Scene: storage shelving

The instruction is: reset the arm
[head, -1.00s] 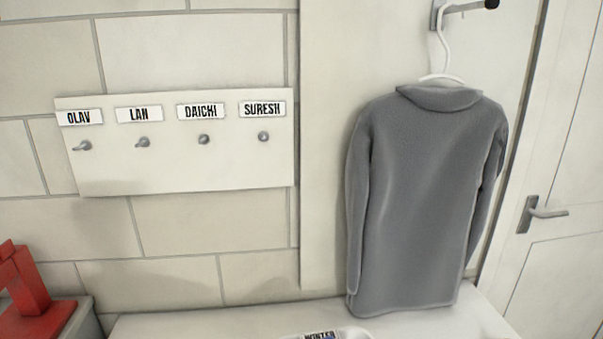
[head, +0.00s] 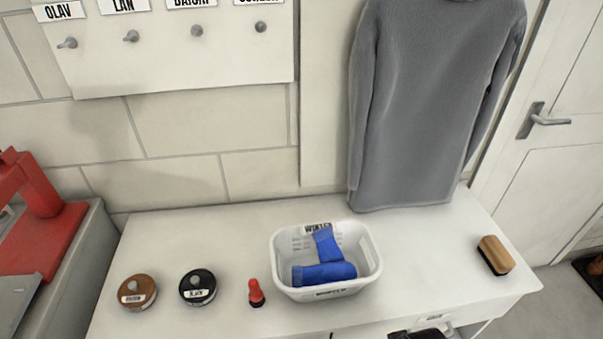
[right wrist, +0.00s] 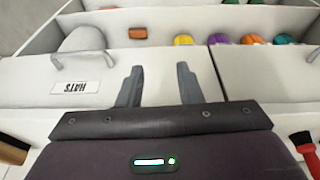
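My right gripper (right wrist: 159,88) shows in the right wrist view with its two fingers apart and nothing between them. Neither arm shows in the head view, and my left gripper is not in any frame.
A white shelf top (head: 420,265) holds a white basket (head: 373,268) with a blue item (head: 325,272), a brown tin (head: 137,291), a black tin (head: 198,287), a small red-capped bottle (head: 256,292) and a brush (head: 495,254). A grey sweater (head: 425,100) hangs behind. A hook board (head: 180,70) is on the wall.

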